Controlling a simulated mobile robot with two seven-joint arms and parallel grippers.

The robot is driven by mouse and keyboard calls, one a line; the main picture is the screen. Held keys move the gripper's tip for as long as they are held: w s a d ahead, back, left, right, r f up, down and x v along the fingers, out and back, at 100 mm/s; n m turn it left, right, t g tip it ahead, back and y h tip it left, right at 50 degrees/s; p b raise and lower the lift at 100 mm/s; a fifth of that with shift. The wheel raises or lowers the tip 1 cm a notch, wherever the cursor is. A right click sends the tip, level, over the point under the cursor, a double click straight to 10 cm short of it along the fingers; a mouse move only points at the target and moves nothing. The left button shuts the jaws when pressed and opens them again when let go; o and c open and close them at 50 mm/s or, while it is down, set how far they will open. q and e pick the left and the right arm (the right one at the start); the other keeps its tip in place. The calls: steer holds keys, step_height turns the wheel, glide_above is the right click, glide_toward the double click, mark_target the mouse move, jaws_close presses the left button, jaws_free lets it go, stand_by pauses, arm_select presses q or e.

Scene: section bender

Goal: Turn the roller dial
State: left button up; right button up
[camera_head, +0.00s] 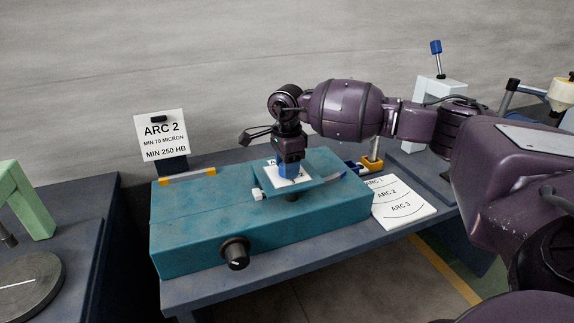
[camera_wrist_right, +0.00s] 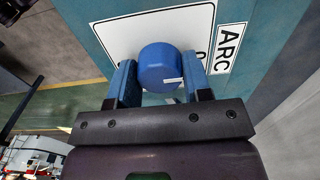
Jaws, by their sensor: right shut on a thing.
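A blue round dial (camera_wrist_right: 158,65) with a short white mark near its lower right edge sits over a white plate (camera_wrist_right: 120,38) in the right wrist view. My right gripper (camera_wrist_right: 160,82) has its two blue fingers on opposite sides of the dial and is shut on it. In the head view my right gripper (camera_head: 289,173) points down at the white plate on top of the teal machine (camera_head: 200,222), and the fingers mostly hide the dial. My left gripper is in neither view.
A black knob (camera_head: 235,253) sticks out of the machine's front. An ARC 2 sign (camera_head: 162,134) stands behind it. A white card with ARC labels (camera_head: 403,207) lies at its right. A blue-topped lever (camera_head: 436,50) rises at the back right. A green frame (camera_head: 22,198) stands far left.

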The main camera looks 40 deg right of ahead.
steer(key=o, duration=0.9)
steer(key=shift+o, duration=0.2)
step_height(320, 180, up, 11)
steer(key=shift+f, duration=0.1)
